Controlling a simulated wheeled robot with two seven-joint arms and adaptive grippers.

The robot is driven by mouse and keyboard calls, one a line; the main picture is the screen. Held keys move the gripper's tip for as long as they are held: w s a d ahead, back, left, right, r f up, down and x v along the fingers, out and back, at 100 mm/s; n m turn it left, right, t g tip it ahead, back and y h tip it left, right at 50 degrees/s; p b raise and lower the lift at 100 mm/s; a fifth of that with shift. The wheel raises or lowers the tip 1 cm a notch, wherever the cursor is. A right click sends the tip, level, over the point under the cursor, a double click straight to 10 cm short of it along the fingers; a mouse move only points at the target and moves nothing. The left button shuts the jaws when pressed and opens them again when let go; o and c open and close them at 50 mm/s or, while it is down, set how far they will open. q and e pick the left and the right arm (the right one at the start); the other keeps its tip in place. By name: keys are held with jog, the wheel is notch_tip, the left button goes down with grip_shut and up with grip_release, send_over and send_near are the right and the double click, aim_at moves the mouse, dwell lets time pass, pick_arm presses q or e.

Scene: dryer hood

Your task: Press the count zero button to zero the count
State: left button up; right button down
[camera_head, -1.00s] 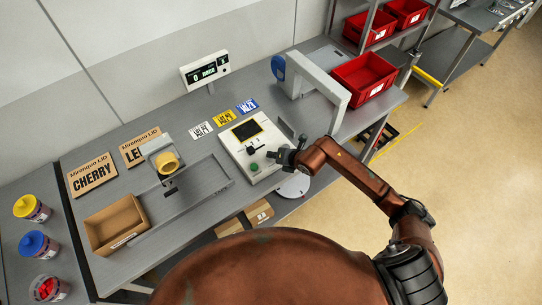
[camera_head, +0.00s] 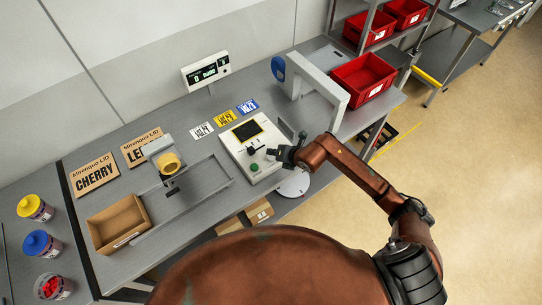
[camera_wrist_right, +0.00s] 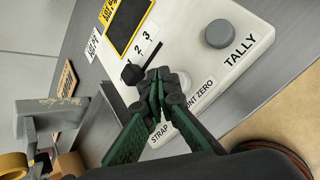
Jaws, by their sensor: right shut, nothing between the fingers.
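The pale control panel (camera_head: 240,133) lies on the bench in the head view, with a dark screen and a green button (camera_head: 254,167) near its front edge. In the right wrist view the panel (camera_wrist_right: 190,55) shows a grey TALLY button (camera_wrist_right: 219,34) and a black lever (camera_wrist_right: 132,73). A pale button (camera_wrist_right: 185,82) beside the partly covered "NT ZERO" label is partly hidden by my fingers. My right gripper (camera_wrist_right: 160,88) is shut and empty, with its tips over or close beside that button; I cannot tell whether they touch. It also shows in the head view (camera_head: 274,154). My left gripper is not in view.
A counter display (camera_head: 205,72) stands behind the panel. A grey arch (camera_head: 318,82) and a red bin (camera_head: 365,78) are to its right. A tape dispenser (camera_head: 166,160), an open cardboard box (camera_head: 118,224) and tubs (camera_head: 40,244) are to the left.

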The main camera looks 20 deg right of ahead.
aim_at(272, 157)
jog(key=shift+r+p, duration=1.7)
jog(key=shift+r, duration=0.9)
jog(key=shift+f, duration=0.1)
